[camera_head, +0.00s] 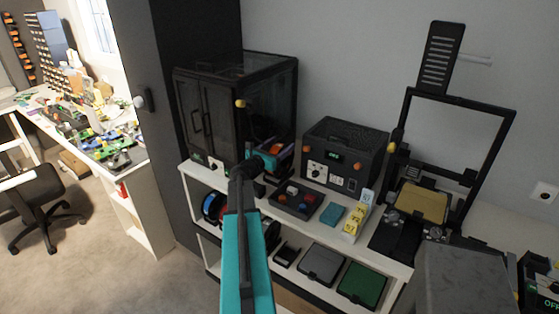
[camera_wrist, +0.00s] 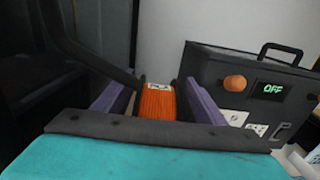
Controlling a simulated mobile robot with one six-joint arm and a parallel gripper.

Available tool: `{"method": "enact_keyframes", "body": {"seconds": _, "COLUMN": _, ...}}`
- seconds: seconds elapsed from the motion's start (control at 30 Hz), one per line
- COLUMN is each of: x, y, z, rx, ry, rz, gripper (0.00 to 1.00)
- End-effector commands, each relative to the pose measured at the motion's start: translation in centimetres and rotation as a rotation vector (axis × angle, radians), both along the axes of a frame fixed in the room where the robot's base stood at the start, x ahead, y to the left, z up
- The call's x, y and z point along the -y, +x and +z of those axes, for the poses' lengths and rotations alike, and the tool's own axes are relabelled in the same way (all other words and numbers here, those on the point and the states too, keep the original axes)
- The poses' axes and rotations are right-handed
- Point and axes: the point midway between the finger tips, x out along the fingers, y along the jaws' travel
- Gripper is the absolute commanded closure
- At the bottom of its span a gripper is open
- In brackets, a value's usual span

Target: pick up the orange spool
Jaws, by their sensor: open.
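The orange spool (camera_wrist: 158,103) with a white label on top shows in the wrist view, between the two purple fingers of my gripper (camera_wrist: 160,98). The fingers are open on either side of it, with a gap visible at least on the left. Its lower part is hidden behind my wrist. In the head view my gripper (camera_head: 277,158) is over the shelf top, in front of the dark enclosed cabinet, and a small orange patch of the spool (camera_head: 275,149) shows there.
A dark box with an OFF display (camera_wrist: 258,92) stands close right of my gripper; it also shows in the head view (camera_head: 345,152). The dark glass-doored cabinet (camera_head: 215,115) is close on the left. A black tray (camera_head: 293,200) with small parts and a 3D printer (camera_head: 420,203) stand farther right.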

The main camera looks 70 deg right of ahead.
Motion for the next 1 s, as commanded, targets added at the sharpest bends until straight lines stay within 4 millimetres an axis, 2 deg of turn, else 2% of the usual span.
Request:
{"method": "enact_keyframes", "body": {"seconds": 0.13, "x": -0.01, "y": 0.03, "z": 0.02, "rx": 0.000, "ry": 0.000, "rz": 0.000, "gripper": 0.35}}
{"method": "enact_keyframes", "body": {"seconds": 0.5, "x": -0.03, "y": 0.07, "z": 0.01, "rx": 0.000, "ry": 0.000, "rz": 0.001, "gripper": 0.98}}
{"method": "enact_keyframes", "body": {"seconds": 0.53, "x": -0.03, "y": 0.07, "z": 0.01, "rx": 0.000, "ry": 0.000, "rz": 0.001, "gripper": 1.00}}
{"method": "enact_keyframes", "body": {"seconds": 1.0, "x": -0.09, "y": 0.21, "z": 0.62, "rx": 0.000, "ry": -0.002, "rz": 0.002, "gripper": 1.00}}
